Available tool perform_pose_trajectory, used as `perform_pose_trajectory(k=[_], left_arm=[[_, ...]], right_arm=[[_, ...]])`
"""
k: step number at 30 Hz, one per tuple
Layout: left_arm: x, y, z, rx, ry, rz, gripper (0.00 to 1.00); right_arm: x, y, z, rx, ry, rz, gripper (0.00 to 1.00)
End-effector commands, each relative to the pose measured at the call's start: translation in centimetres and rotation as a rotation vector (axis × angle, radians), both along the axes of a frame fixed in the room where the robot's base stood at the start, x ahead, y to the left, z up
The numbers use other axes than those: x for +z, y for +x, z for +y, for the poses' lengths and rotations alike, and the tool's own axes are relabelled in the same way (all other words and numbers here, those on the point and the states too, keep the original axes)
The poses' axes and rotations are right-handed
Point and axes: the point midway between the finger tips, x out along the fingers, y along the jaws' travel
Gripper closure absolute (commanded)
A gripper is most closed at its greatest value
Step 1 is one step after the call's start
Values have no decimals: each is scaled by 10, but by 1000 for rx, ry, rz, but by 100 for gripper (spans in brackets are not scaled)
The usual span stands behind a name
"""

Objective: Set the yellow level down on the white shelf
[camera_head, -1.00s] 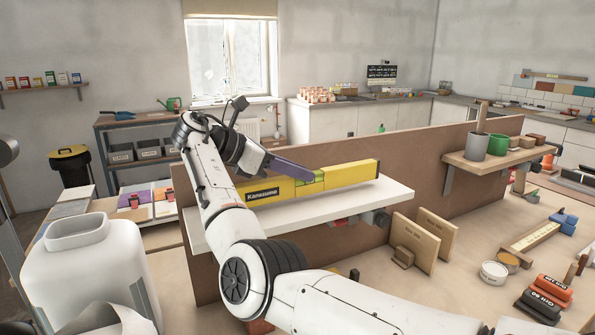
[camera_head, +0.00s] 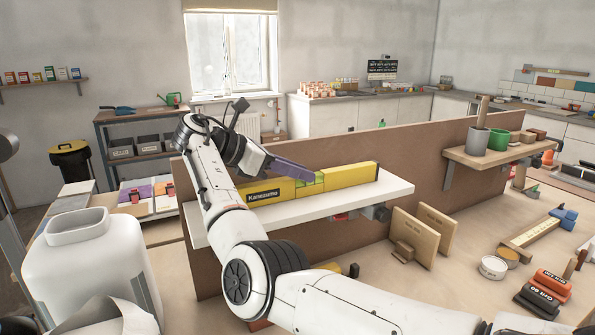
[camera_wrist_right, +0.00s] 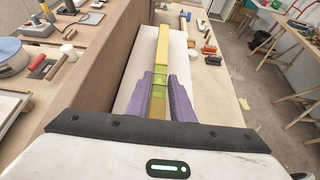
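The yellow level (camera_head: 349,173), with a dark label and a green vial window, lies lengthwise over the white shelf (camera_head: 375,198). Its underside looks on or very near the shelf top; I cannot tell if a thin gap is left. My right gripper (camera_head: 292,168) reaches it from above with purple fingers. In the right wrist view the fingers (camera_wrist_right: 160,88) stand on both sides of the level (camera_wrist_right: 190,38), close against it, with the white shelf (camera_wrist_right: 140,65) below. The level's near end is partly hidden by my arm. My left gripper is not in view.
A brown upright panel (camera_head: 420,160) stands behind the shelf. Wooden boards (camera_head: 428,236) stand on the bench in front of it. A wooden shelf (camera_head: 490,154) with pots is at the right. A large white container (camera_head: 85,265) stands at the left front.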

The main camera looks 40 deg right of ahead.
Motion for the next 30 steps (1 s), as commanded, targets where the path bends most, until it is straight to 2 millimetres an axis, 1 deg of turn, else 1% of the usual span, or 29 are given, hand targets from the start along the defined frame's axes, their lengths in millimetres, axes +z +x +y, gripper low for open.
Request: perform_pose_trajectory(k=[1,3,10,13,16,22,27,30], left_arm=[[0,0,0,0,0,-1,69],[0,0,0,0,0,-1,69],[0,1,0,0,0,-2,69],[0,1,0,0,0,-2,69],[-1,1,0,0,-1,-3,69],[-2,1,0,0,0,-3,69],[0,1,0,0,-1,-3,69],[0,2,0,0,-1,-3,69]], right_arm=[[1,0,0,0,0,-1,70],[0,0,0,0,0,-1,61],[-2,0,0,0,4,2,61],[0,1,4,1,4,2,61],[6,5,14,4,3,0,61],[24,14,43,4,1,1,61],[32,19,57,3,1,1,61],[34,20,61,0,1,1,61]])
